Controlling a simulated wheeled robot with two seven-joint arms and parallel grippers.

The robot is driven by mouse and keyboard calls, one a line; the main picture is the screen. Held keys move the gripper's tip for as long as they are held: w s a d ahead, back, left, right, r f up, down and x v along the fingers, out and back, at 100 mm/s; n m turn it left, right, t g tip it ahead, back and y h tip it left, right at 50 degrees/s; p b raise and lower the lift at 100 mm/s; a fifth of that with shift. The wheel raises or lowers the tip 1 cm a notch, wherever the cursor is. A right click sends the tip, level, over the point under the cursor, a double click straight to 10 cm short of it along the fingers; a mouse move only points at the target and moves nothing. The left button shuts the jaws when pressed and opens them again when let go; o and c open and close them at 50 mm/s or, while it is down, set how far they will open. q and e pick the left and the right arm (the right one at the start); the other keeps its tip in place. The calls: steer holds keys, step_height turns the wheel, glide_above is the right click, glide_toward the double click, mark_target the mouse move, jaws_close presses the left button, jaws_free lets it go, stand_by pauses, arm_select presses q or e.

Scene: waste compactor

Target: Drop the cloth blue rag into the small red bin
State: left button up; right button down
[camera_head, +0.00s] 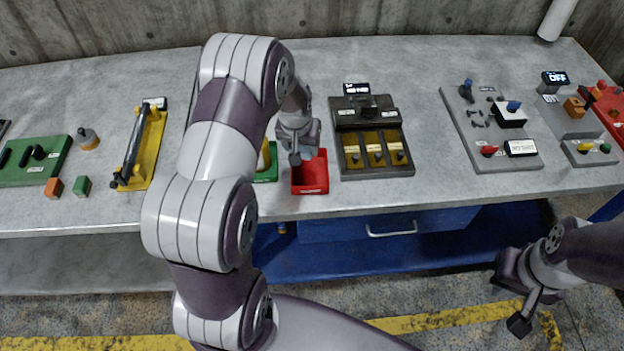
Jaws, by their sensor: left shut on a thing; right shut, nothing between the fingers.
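The small red bin (311,185) stands near the front edge of the table, left of the middle. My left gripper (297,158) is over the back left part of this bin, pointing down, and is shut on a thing. I cannot make out the blue rag itself; the fingers and wrist hide what is held. My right gripper (522,319) is shut and empty, low at the right, in front of the table and over the floor.
A green bin (266,177) is left of the red one, partly behind my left arm. A dark panel with yellow sections (374,150) is close on the right. A yellow stand (140,150), loose cubes (54,187) and a grey control panel (488,130) are farther off.

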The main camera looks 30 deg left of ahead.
arm_select(q)
steer(key=shift+w+f, duration=0.1)
steer(key=shift+f, duration=0.45)
steer(key=shift+w+a, duration=0.1)
steer(key=shift+w, duration=0.1)
steer(key=o, duration=1.2)
steer(key=shift+s+r, duration=0.1)
steer(key=shift+s, duration=0.05)
arm_select(e)
steer(key=shift+w+f, duration=0.1)
steer(key=shift+f, duration=0.25)
arm_select(q)
steer(key=shift+r, duration=0.25)
steer(key=b+v, duration=0.2)
steer(key=v, duration=1)
arm_select(e)
step_height(320, 180, down, 2)
arm_select(q)
steer(key=shift+s, duration=0.1)
